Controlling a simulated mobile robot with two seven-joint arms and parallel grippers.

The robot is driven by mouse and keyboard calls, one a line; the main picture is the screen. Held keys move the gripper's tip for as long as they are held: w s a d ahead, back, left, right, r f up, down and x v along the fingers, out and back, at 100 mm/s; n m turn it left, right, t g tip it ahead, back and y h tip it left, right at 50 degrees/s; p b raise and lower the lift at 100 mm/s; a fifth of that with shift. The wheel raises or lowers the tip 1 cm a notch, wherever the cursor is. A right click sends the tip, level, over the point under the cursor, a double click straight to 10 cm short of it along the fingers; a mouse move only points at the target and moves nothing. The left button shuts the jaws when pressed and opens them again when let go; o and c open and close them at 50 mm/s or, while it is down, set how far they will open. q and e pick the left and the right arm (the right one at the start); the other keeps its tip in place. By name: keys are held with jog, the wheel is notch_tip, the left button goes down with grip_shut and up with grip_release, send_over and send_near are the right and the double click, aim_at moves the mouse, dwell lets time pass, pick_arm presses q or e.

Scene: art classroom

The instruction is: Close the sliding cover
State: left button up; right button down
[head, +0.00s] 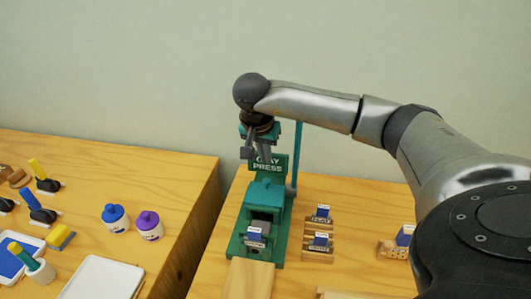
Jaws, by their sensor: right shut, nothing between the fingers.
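The green clay press (269,246) stands on the right-hand wooden table, with a sign reading "CLAY PRESS" (272,165) at its back. A teal block-like cover (267,196) sits over the rear part of the press. A dark opening (263,216) shows in front of it. A small blue-and-white labelled piece (256,236) stands at the front of the press. My right gripper (258,155) is shut and empty, pointing down by the sign, above and behind the cover, and partly hides the sign. Whether it touches the press I cannot tell. My left gripper is not in view.
Wooden holders with labelled pieces (319,243) stand right of the press. A pale wooden board (248,279) lies in front of it. The left table holds blue (115,218) and purple (149,226) jars, tools and a white tray (103,279). A gap separates the tables.

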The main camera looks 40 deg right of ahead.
aim_at(265, 199)
jog(key=x, duration=0.6)
jog(key=shift+w+d+f+b, duration=0.1)
jog(key=shift+d+f+b, duration=0.05)
jog(key=shift+f+b, duration=0.25)
jog(key=shift+d+f, duration=0.1)
jog(key=shift+f, duration=0.1)
